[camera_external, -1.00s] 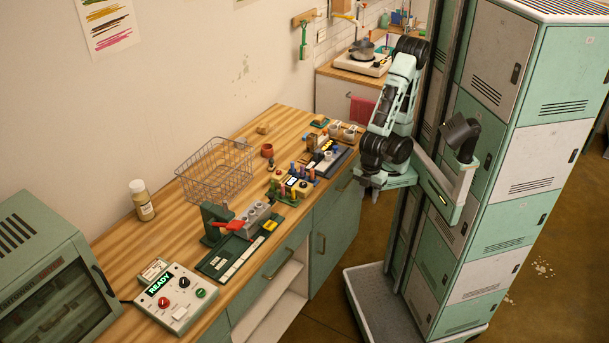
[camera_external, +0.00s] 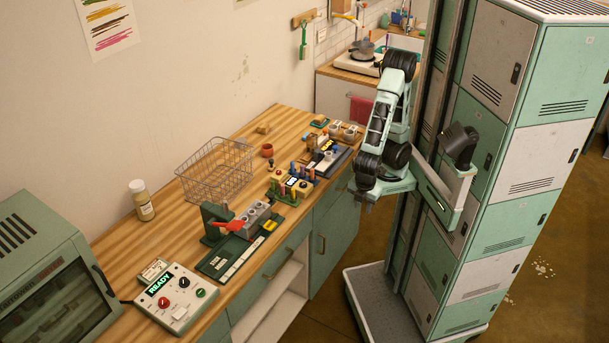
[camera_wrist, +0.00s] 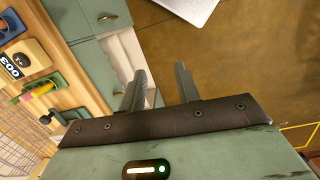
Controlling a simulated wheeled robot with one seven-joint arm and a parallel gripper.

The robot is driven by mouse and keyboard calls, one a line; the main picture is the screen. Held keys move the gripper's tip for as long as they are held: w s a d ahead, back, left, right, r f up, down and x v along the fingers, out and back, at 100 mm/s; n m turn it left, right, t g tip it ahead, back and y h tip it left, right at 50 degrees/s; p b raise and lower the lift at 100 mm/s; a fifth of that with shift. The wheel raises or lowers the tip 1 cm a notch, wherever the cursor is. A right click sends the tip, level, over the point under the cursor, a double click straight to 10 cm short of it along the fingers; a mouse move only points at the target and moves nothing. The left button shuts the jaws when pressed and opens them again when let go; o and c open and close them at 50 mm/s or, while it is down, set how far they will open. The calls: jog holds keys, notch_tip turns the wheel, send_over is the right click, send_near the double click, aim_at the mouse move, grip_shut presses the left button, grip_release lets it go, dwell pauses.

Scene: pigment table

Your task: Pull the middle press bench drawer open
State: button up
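The press bench is a wooden-topped cabinet with green fronts. Its middle drawer front, with a long brass handle (camera_external: 279,264), appears closed below the counter edge, above an open white shelf. My gripper (camera_external: 364,204) hangs in front of the bench's right end, apart from that handle. I cannot tell which drawer each belongs to.
The worktop holds a wire basket (camera_external: 216,170), a jar (camera_external: 142,200), a control box marked READY (camera_external: 176,299) and a green press with a red handle (camera_external: 215,222). Open floor (camera_external: 330,300) lies in front.

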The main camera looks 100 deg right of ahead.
jog(key=w+a+f+t+h+b, duration=0.1)
jog(key=w+f+h+b, duration=0.2)
jog(key=f, duration=0.3)
jog(key=w+a+f+h+b, duration=0.2)
jog(key=w+f+b, duration=0.15)
jog(key=f, duration=0.25)
jog(key=n+t+h+b, duration=0.1)
jog(key=t+h+b, duration=0.5)
jog(key=t, duration=0.5)
send_near(283, 265)
jog(key=shift+y, duration=0.6)
jog(key=b+x, duration=0.1)
jog(key=x, duration=0.7)
jog(key=shift+s+d+r+b, duration=0.2)
jog(key=shift+d+r+b, duration=0.05)
jog(key=shift+d+b, duration=0.1)
jog(key=shift+a, duration=0.1)
grip_shut()
